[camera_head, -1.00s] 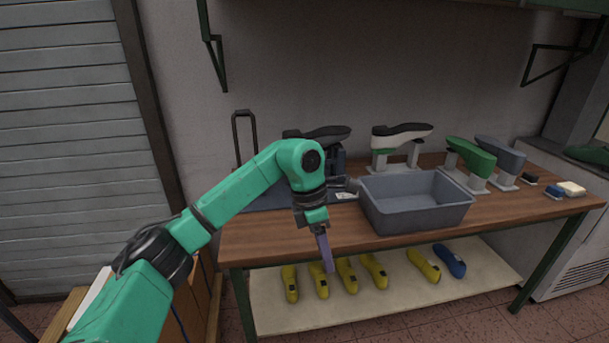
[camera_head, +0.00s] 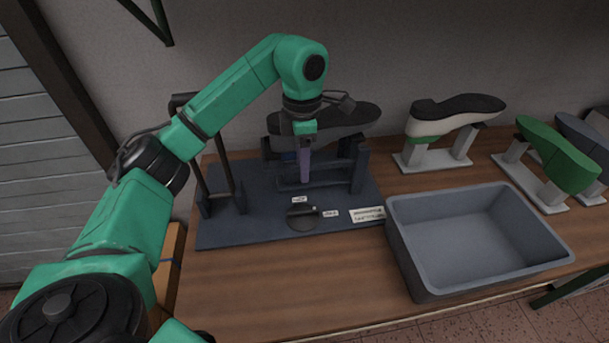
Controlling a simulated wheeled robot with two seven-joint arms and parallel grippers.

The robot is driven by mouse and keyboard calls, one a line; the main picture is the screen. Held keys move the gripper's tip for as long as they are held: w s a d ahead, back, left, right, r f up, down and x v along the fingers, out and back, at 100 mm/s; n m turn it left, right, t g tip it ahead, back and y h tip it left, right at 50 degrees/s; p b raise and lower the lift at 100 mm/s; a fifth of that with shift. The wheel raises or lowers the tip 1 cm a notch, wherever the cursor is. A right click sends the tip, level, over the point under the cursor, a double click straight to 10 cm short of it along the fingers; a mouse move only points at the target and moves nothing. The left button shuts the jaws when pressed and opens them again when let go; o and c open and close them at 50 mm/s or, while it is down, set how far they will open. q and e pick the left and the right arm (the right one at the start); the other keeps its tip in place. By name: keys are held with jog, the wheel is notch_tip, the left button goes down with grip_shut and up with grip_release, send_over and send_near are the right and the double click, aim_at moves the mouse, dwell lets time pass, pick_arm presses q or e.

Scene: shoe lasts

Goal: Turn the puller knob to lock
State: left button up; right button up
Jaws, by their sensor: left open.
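The puller is a dark base plate (camera_head: 235,232) on the left part of the bench, with a dark upright loop handle at its left. A dark shoe last (camera_head: 345,118) sits on its stand at the back. The round black knob (camera_head: 302,217) with a short pointer lies on the plate's front, beside small white labels (camera_head: 367,214). The pointer aims to the right, towards one label; the lettering is too small to read. My left gripper (camera_head: 305,178) points down above the plate, behind the knob and apart from it, in front of the last. It is open; no held thing shows. My right gripper is out of view.
A grey open bin (camera_head: 410,255) stands right of the plate and looks empty. A white and green last (camera_head: 445,120) and a green last (camera_head: 555,158) stand behind and right of it. Bare wooden bench (camera_head: 280,290) lies in front of the plate.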

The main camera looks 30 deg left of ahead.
pick_arm(q)
send_near(303, 209)
jog(key=shift+s+d+f+p, duration=0.15)
jog(key=shift+s+f+p, duration=0.2)
jog(key=shift+s, duration=0.15)
jog(key=f, duration=0.5)
jog(key=f+p, duration=0.1)
jog(key=f, duration=0.1)
jog(key=shift+w+f, duration=0.2)
jog(key=shift+w, duration=0.15)
jog(key=shift+f, duration=0.15)
grip_shut()
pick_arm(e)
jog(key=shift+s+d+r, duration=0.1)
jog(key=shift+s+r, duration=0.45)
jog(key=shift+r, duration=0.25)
